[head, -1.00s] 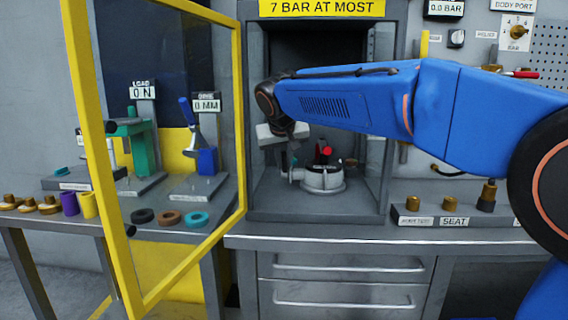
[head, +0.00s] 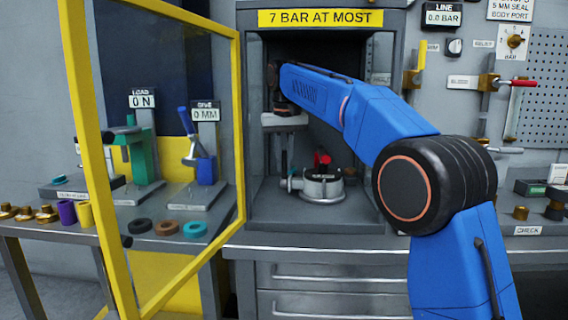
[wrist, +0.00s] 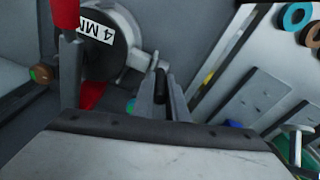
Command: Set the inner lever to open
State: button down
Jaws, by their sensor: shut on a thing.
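The round grey valve body (head: 323,186) stands on the cabinet floor with a red lever (head: 322,158) on top. In the wrist view the body (wrist: 105,45), labelled "4 MM", is at upper left with the red lever (wrist: 66,15) beside it. My gripper (wrist: 161,84) is beside the body's side stub, its two fingers close together on a small dark grip (wrist: 160,80). I cannot tell for sure which lever this grip belongs to. In the head view my gripper (head: 284,160) hangs left of the valve body, its tips hard to make out.
The yellow-framed door (head: 150,290) stands open at the left. The cabinet's walls and top sign (head: 320,18) close in around my arm. Coloured rings (head: 167,229) and test stands (head: 195,195) are on the left bench. The bench front right of the valve is clear.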

jog(key=shift+w, duration=0.1)
dwell(0.4)
jog(key=c, duration=1.7)
grip_release()
jog(key=shift+c, duration=0.2)
jog(key=shift+s+r, duration=0.2)
jog(key=shift+r, duration=1.7)
jog(key=shift+s+r, duration=0.15)
jog(key=shift+r, duration=1.7)
